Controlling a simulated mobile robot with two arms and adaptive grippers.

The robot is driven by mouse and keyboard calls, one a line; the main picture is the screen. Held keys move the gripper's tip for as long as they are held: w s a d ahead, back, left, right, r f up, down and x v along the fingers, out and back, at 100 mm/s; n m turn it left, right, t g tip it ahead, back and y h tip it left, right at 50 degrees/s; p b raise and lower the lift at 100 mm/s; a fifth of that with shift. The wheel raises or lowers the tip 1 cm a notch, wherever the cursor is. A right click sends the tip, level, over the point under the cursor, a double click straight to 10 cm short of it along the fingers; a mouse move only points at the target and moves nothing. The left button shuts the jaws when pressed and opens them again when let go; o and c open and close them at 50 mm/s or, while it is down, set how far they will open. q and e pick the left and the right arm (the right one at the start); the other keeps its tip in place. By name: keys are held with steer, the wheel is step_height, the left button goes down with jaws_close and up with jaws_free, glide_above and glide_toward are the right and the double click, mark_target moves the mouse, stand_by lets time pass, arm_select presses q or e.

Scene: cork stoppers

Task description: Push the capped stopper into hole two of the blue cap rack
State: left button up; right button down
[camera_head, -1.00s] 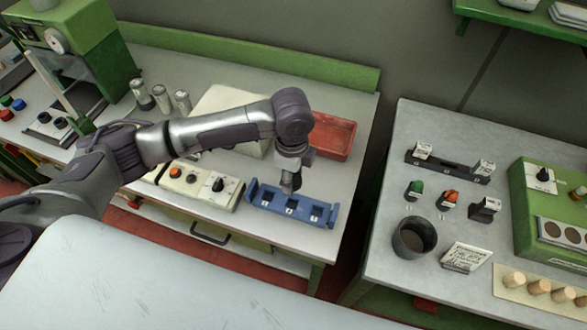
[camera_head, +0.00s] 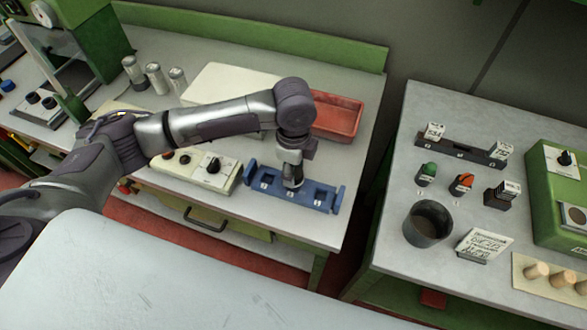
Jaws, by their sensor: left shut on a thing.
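The blue cap rack (camera_head: 337,199) lies near the front edge of the left bench, with a row of square holes and small white number labels. My left gripper (camera_head: 293,183) points down at the rack's middle hole, which carries the middle label. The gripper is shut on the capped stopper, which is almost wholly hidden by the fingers. The fingertips are at or just above the hole; I cannot tell how deep the stopper sits. The holes on either side look empty. My right gripper is not in view.
A cream control box (camera_head: 207,172) with a black knob stands just left of the rack. A red tray (camera_head: 337,116) lies behind it. On the right bench are a dark rack (camera_head: 462,151) with white-labelled caps, a dark cup (camera_head: 428,222) and a card (camera_head: 484,243).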

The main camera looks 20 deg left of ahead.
arm_select(q)
steer(key=shift+p, duration=0.55)
stand_by(0.6)
steer(key=shift+f, duration=0.65)
stand_by(0.9)
steer(key=shift+f, duration=0.7)
stand_by(0.7)
steer(key=o, duration=1)
step_height(320, 180, up, 12)
steer(key=shift+r, duration=0.1)
